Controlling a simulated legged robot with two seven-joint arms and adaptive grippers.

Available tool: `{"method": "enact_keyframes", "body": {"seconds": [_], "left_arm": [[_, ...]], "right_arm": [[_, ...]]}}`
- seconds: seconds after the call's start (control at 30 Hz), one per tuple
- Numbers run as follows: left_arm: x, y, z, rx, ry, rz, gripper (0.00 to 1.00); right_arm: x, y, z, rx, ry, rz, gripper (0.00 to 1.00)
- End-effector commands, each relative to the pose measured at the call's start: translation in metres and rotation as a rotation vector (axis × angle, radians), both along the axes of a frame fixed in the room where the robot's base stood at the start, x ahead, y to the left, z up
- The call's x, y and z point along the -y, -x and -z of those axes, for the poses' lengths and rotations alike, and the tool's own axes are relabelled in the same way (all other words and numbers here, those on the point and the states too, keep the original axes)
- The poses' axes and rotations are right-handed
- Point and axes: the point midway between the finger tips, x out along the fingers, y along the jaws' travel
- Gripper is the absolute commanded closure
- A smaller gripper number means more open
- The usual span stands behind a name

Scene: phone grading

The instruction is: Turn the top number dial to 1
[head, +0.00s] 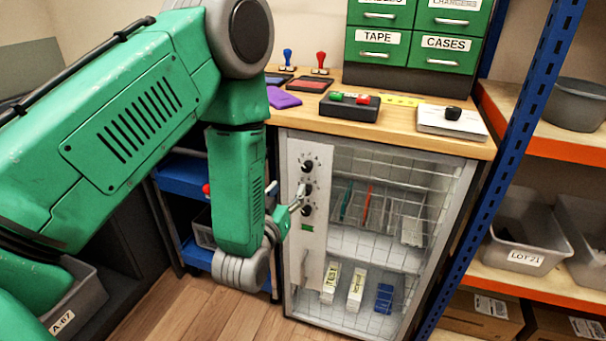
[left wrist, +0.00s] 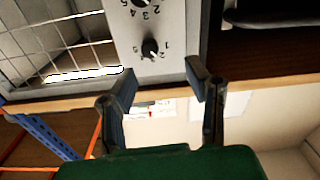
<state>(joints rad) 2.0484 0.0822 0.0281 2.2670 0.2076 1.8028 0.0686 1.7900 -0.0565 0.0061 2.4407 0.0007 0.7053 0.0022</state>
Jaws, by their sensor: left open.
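The top number dial (head: 307,166) is a black knob high on the light grey panel (head: 313,245) at the cabinet's left. Two more black dials sit below it, the middle dial (head: 306,190) and the bottom dial (head: 307,210). My left gripper (head: 299,198) is in front of the panel and overlaps the dial column near the middle dial. In the upside-down left wrist view, my open, empty left gripper (left wrist: 161,72) points at the nearest dial (left wrist: 151,48), apart from it. Printed 1 and 2 show beside that dial; its exact setting is unclear.
The cabinet has a wire-mesh front (head: 385,190) right of the panel. Above is a wooden worktop (head: 300,108) with stamps, a black button box (head: 350,107) and a white box with a black knob (head: 452,121). A blue rack post (head: 510,150) stands at right.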

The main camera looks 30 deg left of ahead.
Motion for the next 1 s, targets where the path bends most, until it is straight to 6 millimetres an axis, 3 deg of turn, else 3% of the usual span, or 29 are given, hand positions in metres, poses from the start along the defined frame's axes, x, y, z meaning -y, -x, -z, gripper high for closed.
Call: {"method": "enact_keyframes", "body": {"seconds": [0.2, 0.4, 0.83, 0.87, 0.97, 1.0], "left_arm": [[-0.008, -0.046, -0.001, 0.004, -0.004, 0.003, 0.57], [-0.024, -0.074, 0.003, 0.001, 0.005, 0.002, 0.57], [-0.02, -0.085, -0.001, -0.002, -0.003, 0.002, 0.57], [-0.019, -0.085, -0.001, -0.002, -0.004, 0.002, 0.6], [-0.02, -0.085, -0.001, 0.0, -0.003, 0.003, 0.95], [-0.02, -0.085, -0.001, 0.0, -0.002, 0.004, 1.0]], "right_arm": [[0.001, 0.0, 0.008, -0.001, 0.002, 0.003, 1.0], [0.001, 0.0, 0.013, -0.001, 0.002, 0.003, 1.0], [0.001, 0.0, 0.014, -0.001, 0.001, 0.002, 1.0], [0.001, 0.0, 0.014, -0.001, 0.001, 0.002, 1.0], [0.001, 0.0, 0.014, -0.001, 0.002, 0.003, 1.0], [0.001, 0.0, 0.014, -0.001, 0.002, 0.003, 1.0]]}}
